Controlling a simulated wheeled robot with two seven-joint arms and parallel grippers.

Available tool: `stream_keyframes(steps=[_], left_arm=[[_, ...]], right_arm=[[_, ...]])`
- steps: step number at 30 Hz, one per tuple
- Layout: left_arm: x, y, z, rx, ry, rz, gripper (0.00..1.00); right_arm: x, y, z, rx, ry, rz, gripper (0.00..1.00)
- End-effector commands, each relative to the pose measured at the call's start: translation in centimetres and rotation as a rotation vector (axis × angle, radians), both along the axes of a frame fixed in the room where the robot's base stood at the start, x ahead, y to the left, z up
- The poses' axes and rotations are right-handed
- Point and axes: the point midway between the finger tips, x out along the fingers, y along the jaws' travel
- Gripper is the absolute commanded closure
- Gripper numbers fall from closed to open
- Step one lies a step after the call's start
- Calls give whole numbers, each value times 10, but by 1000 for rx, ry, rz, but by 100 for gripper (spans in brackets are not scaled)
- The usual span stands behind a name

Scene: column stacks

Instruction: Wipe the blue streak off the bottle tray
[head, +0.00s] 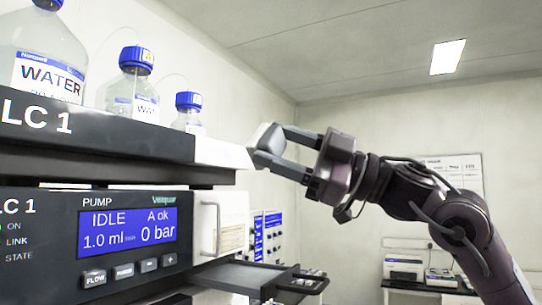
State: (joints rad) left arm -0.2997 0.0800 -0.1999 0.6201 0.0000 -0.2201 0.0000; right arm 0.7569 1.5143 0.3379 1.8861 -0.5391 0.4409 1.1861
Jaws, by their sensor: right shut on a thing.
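The bottle tray (110,134) is the top level of the LC 1 stack at the left, with a dark front edge and a pale right end. Blue-capped water bottles stand on it: a large one (42,55), a middle one (133,88) and a small one (188,114). No blue streak shows; the tray's upper surface is hidden from this low angle. My right gripper (268,150) is at the tray's right end, shut on a small white pad or cloth (262,134). I cannot tell whether the pad touches the tray. My left gripper is not in view.
Below the tray is the pump module (100,240) with a lit blue display. A black drawer or shelf (255,278) sticks out at the lower right of the stack. A bench with white devices (404,267) stands far back. The space right of the stack is open.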

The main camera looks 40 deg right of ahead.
Motion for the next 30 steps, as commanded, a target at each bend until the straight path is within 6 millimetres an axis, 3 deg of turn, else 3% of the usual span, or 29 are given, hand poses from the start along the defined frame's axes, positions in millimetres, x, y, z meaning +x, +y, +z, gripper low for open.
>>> stream_keyframes(steps=[16, 30], left_arm=[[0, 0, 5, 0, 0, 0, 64], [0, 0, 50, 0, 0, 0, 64]], right_arm=[[4, 1, 2, 0, 2, 0, 69], [47, 18, 4, 1, 1, 4, 69]])
